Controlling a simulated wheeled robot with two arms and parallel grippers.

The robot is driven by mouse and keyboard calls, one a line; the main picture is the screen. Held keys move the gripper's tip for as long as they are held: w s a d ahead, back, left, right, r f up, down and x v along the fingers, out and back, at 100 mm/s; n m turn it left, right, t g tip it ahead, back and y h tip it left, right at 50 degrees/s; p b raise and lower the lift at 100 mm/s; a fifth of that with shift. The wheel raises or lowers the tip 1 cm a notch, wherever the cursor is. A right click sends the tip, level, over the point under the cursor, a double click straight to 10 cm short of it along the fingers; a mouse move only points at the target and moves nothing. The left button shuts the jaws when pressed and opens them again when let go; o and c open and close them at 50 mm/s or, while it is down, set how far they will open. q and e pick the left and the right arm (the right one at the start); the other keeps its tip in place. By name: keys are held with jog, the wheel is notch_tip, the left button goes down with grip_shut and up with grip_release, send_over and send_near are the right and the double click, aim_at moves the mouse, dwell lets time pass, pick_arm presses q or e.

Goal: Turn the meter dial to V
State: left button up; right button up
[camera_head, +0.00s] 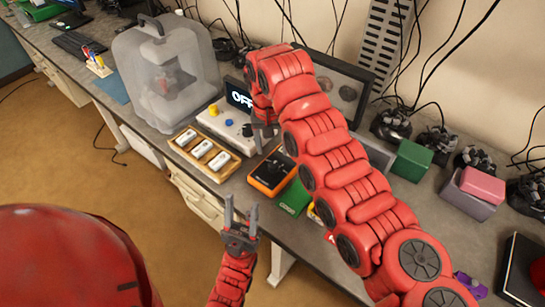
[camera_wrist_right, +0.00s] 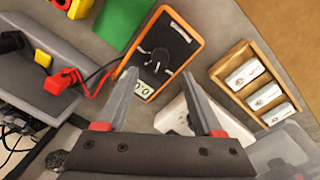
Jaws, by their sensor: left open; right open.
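The orange meter (camera_head: 271,174) with a black face lies on the bench. I cannot read which mark the dial points at. My right gripper (camera_head: 265,131) is over the bench just behind the meter, partly hidden by its own arm. Its fingers (camera_wrist_right: 160,88) are apart and empty in the wrist view. My left gripper (camera_head: 241,206) is open and empty, in front of the bench edge, pointing up in the picture.
A white control box (camera_head: 222,124) with a screen reading OFF (camera_head: 239,97) stands left of the meter. A wooden tray (camera_head: 220,175) with three white modules lies in front of it. A clear case (camera_head: 150,75) stands behind left. A green block (camera_head: 295,198) lies right of the meter.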

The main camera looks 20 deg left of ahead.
aim_at(270, 164)
notch_tip(270, 164, up, 11)
jog(key=shift+a, duration=0.35)
jog(key=shift+s, duration=0.1)
dwell(0.3)
